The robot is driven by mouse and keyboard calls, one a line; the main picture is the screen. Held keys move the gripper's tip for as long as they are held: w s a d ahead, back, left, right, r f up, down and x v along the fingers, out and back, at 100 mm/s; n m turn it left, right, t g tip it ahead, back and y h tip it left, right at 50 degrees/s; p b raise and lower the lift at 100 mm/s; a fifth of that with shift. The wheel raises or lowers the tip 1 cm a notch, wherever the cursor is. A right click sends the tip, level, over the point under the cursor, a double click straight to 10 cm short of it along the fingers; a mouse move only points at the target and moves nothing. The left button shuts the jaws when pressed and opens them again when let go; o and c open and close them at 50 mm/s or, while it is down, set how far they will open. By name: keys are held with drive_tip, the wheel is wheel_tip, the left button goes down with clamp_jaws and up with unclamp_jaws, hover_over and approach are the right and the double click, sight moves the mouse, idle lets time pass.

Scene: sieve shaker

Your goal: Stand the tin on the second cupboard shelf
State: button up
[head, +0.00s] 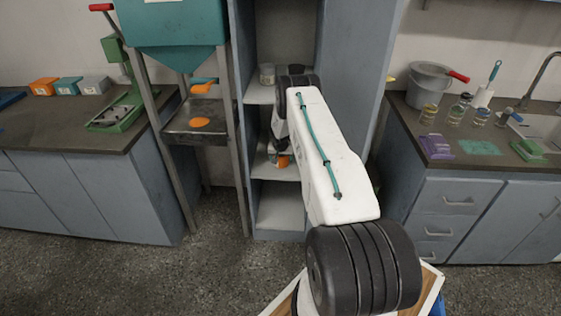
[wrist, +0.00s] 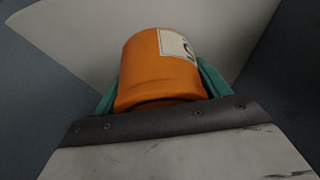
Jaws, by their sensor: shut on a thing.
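The orange tin (wrist: 155,70) with a white label fills the middle of the wrist view. My gripper (wrist: 160,88) is shut on it, with one teal finger on each side. In the head view the tin (head: 283,161) shows as a small orange patch inside the open grey-blue cupboard (head: 240,50), just above a middle shelf (head: 263,171). My arm hides much of that shelf. A pale flat surface (wrist: 90,30) lies behind the tin in the wrist view. I cannot tell whether the tin touches the shelf.
The bottom of the cupboard (head: 280,208) looks empty. A teal hopper (head: 175,25) on a metal frame stands close on the left. A counter with a grey bucket (head: 429,85) is on the right.

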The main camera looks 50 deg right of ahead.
drive_tip(key=shift+f, duration=0.8)
drive_tip(key=shift+w+d+f, duration=0.1)
drive_tip(key=shift+d+f, duration=0.1)
drive_tip(key=shift+d, duration=0.05)
drive_tip(key=shift+w+a, duration=0.1)
drive_tip(key=shift+a, duration=0.15)
drive_tip(key=o, duration=1.1)
drive_tip(key=shift+d+f, duration=0.1)
drive_tip(key=v, duration=1.2)
